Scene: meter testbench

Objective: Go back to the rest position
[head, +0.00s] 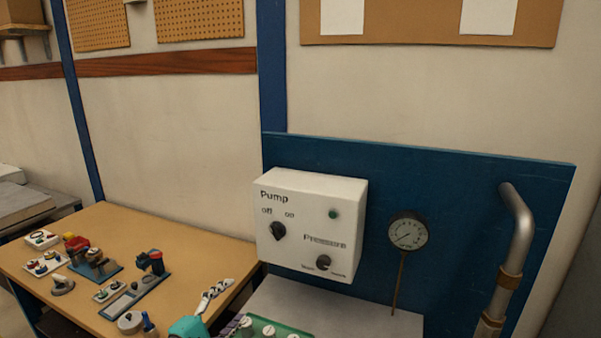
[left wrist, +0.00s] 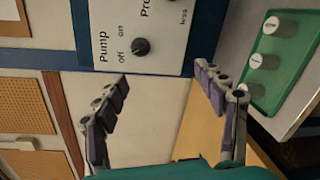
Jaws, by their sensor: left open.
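My left gripper (head: 235,302) is at the bottom of the head view, over the gap between the wooden table and the white bench. In the left wrist view its two fingers (left wrist: 160,75) are spread wide with nothing between them. A white pump box (head: 310,224) is on the blue panel, with a black off/on knob (head: 278,231), a small dark green lamp (head: 333,214) and a pressure knob (head: 323,263). The gripper is apart from the box, below and left of it. The pump knob also shows in the wrist view (left wrist: 141,46). My right gripper is not in view.
A green tray (left wrist: 290,47) with white round pieces lies on the white bench close to the gripper. A gauge (head: 408,231) and a bent metal pipe (head: 520,235) are on the right. The wooden table (head: 190,245) on the left holds several small parts and fixtures.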

